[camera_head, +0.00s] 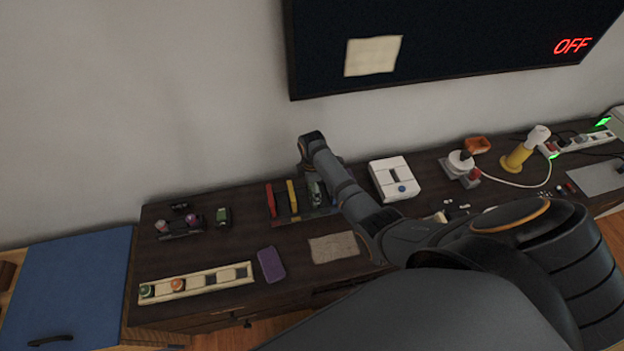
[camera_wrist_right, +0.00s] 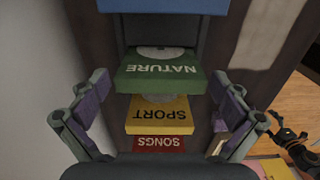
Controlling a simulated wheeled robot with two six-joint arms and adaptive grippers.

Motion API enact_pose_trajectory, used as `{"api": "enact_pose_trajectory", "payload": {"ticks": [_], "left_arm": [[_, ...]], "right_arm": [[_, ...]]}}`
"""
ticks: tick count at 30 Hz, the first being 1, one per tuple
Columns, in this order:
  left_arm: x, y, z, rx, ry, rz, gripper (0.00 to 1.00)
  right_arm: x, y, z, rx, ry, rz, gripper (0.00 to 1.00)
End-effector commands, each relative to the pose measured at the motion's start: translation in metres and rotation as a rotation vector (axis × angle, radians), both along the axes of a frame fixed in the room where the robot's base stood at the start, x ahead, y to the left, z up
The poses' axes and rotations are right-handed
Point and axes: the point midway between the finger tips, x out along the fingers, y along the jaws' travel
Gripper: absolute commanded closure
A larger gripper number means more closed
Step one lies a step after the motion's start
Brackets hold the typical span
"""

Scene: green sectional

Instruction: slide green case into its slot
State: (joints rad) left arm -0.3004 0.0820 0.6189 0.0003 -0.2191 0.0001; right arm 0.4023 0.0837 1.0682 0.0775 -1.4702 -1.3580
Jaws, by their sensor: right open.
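The green case (camera_wrist_right: 160,72), marked NATURE, stands in a row with a yellow case (camera_wrist_right: 158,112) and a red case (camera_wrist_right: 158,143). My right gripper (camera_wrist_right: 160,85) is open, its fingers on either side of the green case with gaps showing. In the head view the right gripper (camera_head: 315,188) reaches down over the row, beside the yellow case (camera_head: 292,197) and red case (camera_head: 270,200); the green case is hard to make out there. A dark gripper-like part (camera_wrist_right: 295,142) at the right of the wrist view may be my left gripper. The slot cannot be made out.
A blue piece (camera_wrist_right: 165,5) is beyond the green case. On the dark desk (camera_head: 240,245) are a white box (camera_head: 395,178), a cloth (camera_head: 334,247), a purple pad (camera_head: 271,264), a pale tray (camera_head: 215,281) and toy vehicles (camera_head: 180,228). The wall is close behind.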

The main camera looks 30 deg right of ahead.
Motion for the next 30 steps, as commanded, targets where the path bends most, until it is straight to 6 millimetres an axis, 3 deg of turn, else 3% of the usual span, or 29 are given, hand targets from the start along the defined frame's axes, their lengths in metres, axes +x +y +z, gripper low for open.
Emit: {"api": "enact_pose_trajectory", "payload": {"ticks": [6,12,18,30], "left_arm": [[0.000,-0.001,0.000,-0.001,0.000,0.000,0.00],[0.001,-0.001,0.000,-0.002,-0.001,0.000,0.00],[0.001,-0.002,0.000,-0.002,-0.001,0.000,0.00],[0.001,-0.002,0.000,-0.002,-0.001,0.000,0.00]], "right_arm": [[0.000,-0.001,0.055,-0.002,-0.004,-0.001,0.00],[0.000,0.000,0.089,-0.001,-0.002,0.000,0.00],[0.000,0.000,0.098,0.000,0.000,0.000,0.00],[0.000,0.000,0.098,0.000,0.000,0.000,0.00]]}}
